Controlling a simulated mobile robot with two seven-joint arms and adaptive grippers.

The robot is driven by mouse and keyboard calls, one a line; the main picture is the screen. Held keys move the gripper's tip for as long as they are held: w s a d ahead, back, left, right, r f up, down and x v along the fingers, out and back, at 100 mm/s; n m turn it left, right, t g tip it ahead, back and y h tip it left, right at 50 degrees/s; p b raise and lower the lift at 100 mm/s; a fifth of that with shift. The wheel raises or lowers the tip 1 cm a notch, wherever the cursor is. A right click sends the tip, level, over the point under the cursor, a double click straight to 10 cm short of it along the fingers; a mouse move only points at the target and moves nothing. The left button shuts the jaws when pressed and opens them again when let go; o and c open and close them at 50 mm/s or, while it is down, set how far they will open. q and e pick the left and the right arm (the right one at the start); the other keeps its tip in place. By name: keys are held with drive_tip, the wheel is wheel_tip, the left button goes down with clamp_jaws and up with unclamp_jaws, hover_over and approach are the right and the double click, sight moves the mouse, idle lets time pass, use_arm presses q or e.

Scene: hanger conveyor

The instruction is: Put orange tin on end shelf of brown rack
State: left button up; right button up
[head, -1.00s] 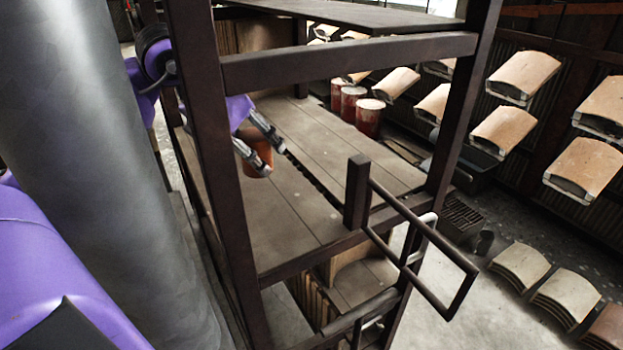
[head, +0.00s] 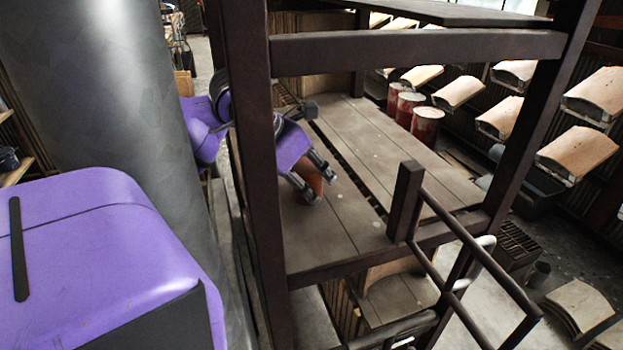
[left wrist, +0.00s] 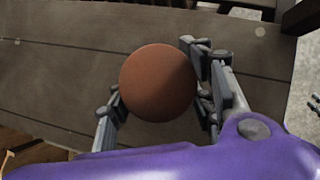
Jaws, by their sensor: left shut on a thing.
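The orange tin (head: 309,177) is between the fingers of my left gripper (head: 314,188). The gripper is shut on it, inside the brown rack, low over the plank shelf (head: 340,215). I cannot tell whether the tin touches the shelf. In the left wrist view the tin's round top (left wrist: 159,83) shows between the fingers of the left gripper (left wrist: 160,95), with the shelf planks behind it. The brown rack (head: 420,48) has dark posts and crossbars and another board above. My right gripper is not in view.
A rack post (head: 258,170) stands just in front of my left arm. A crossbar spans the rack's near side above the shelf. A bar handle (head: 470,265) sticks out at the near right. Red drums (head: 427,124) stand beyond the rack. The shelf's right part is bare.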

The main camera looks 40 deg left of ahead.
use_arm(q)
drive_tip(key=shift+f, duration=0.1)
drive_tip(key=o, duration=1.4)
drive_tip(key=shift+o, duration=0.2)
drive_tip(key=shift+s+a+r, duration=0.1)
drive_tip(key=shift+r, duration=0.4)
drive_tip(key=p+v, duration=0.1)
drive_tip(key=v, duration=1)
drive_tip(key=shift+s+r, duration=0.1)
